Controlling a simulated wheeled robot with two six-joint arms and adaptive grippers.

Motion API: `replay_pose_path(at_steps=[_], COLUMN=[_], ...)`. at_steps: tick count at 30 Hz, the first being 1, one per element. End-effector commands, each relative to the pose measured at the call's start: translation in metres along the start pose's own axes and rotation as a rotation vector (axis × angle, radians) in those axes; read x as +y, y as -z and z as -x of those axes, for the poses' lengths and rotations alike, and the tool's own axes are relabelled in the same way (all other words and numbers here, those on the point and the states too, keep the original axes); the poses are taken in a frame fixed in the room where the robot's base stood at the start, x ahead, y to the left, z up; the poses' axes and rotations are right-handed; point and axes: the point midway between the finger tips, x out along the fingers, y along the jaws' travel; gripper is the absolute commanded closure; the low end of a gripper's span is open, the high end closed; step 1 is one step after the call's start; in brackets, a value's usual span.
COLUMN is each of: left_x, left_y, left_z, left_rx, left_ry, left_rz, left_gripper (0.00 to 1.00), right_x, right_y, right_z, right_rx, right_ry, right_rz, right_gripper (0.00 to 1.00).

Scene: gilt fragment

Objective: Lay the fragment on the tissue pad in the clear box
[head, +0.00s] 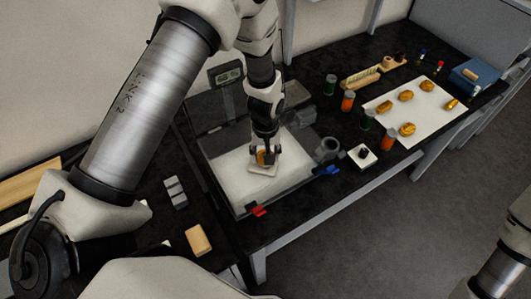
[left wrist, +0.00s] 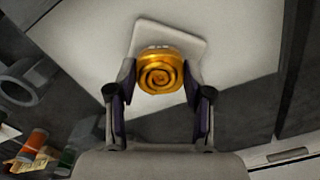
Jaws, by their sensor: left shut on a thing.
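My left gripper (head: 264,157) is low over the white floor of the clear box (head: 228,181) in the head view. In the left wrist view its two fingers (left wrist: 160,85) are shut on a round gold fragment (left wrist: 161,72) with a spiral on its face. The pale tissue pad (left wrist: 185,42) lies beneath the fragment on the white floor; it also shows in the head view (head: 262,171). I cannot tell whether the fragment touches the pad. My right gripper is not in view; only part of that arm shows at the lower right of the head view.
Several gold pieces (head: 406,96) lie on a white sheet (head: 430,97) at the right. Orange and green jars (head: 348,100) stand between. A grey ring-shaped item (head: 328,149) and a white square with a dark knob (head: 362,155) are right of the box. Red and blue clips (head: 259,211) sit at its front.

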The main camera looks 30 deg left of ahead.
Motion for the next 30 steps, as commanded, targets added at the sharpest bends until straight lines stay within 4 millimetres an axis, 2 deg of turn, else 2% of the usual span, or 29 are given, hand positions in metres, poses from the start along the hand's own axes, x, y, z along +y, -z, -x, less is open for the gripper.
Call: replay_pose_path(at_steps=[3, 13, 14, 15, 24, 26, 30], left_x=[0.000, 0.000, 0.000, 0.000, 0.000, 0.000, 0.001], left_y=[0.000, 0.000, 0.000, 0.000, 0.000, 0.000, 0.001], left_z=[-0.014, -0.020, -0.019, -0.018, -0.017, -0.013, 0.002], left_rx=[-0.001, 0.001, 0.001, 0.001, 0.001, 0.001, 0.004], left_ry=[0.000, 0.000, -0.001, 0.000, 0.000, -0.001, -0.003], left_rz=[0.000, -0.001, -0.001, -0.001, -0.001, -0.001, -0.001], left_gripper=[0.79, 0.79, 0.39, 0.25, 0.24, 0.24, 0.24], right_x=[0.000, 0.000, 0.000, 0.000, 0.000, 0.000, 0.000], right_y=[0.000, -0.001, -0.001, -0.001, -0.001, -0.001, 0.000], right_z=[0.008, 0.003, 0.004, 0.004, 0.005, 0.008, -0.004], right_rx=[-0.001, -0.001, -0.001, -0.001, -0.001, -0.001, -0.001], right_ry=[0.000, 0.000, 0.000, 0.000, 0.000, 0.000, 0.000], right_rz=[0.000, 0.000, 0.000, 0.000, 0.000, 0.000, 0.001], right_gripper=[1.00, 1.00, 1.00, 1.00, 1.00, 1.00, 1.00])
